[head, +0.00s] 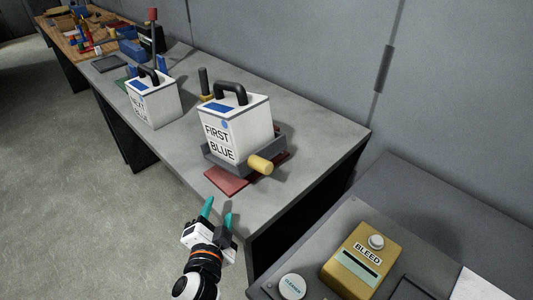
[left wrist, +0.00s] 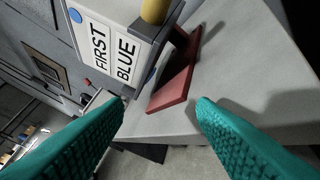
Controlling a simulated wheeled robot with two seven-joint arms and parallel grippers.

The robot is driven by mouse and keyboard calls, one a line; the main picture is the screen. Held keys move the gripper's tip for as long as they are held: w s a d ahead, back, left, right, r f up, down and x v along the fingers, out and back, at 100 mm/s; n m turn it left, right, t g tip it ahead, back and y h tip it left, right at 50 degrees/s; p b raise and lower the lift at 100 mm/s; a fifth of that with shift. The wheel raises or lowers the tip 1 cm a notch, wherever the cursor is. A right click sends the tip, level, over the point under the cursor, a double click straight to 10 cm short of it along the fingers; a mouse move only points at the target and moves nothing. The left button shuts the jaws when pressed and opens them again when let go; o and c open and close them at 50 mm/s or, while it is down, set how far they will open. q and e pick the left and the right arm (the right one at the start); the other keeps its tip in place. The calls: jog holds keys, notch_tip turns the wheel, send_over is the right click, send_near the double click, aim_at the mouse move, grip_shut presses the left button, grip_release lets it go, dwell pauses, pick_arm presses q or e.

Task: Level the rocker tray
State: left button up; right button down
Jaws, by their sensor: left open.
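The rocker tray (head: 228,160) is a grey, low-walled tray over a red base plate (head: 228,180), near the end of the long bench. A yellow cylindrical handle (head: 261,165) sticks out of its near side; it also shows at the top of the left wrist view (left wrist: 155,10). A white box labelled FIRST BLUE (head: 240,127) sits in the tray. In the left wrist view the tray looks tilted against the red base (left wrist: 178,75). My left gripper (head: 219,207) is open and empty, in front of the bench edge, apart from the tray and handle. My right gripper is out of view.
A white box labelled NEXT BLUE (head: 152,101) stands farther left on the bench. A dark upright post (head: 204,82) stands behind the tray. A yellow BLEED box (head: 357,262) and a CLEANER container (head: 291,287) stand on a nearer surface at right. Bench right of the tray is clear.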

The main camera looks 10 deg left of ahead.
pick_arm(q)
jog(key=d+r+m+t+h, duration=0.1)
jog(key=d+m, duration=0.1)
jog(key=w+d+r+m+t+h, duration=0.1)
jog(key=d+m, duration=0.1)
jog(key=d+r+m+t+h, duration=0.1)
jog(key=d+r+m+h, duration=0.1)
jog(key=shift+w+d+r, duration=0.1)
jog(key=shift+w+d, duration=0.15)
jog(key=shift+w, duration=0.15)
jog(key=w+d+r+p, duration=0.1)
jog(key=w+p, duration=0.2)
jog(key=w, duration=0.9)
jog(key=shift+d+r+m+h, duration=0.3)
jog(key=shift+d+m, duration=0.05)
jog(key=shift+m, duration=0.05)
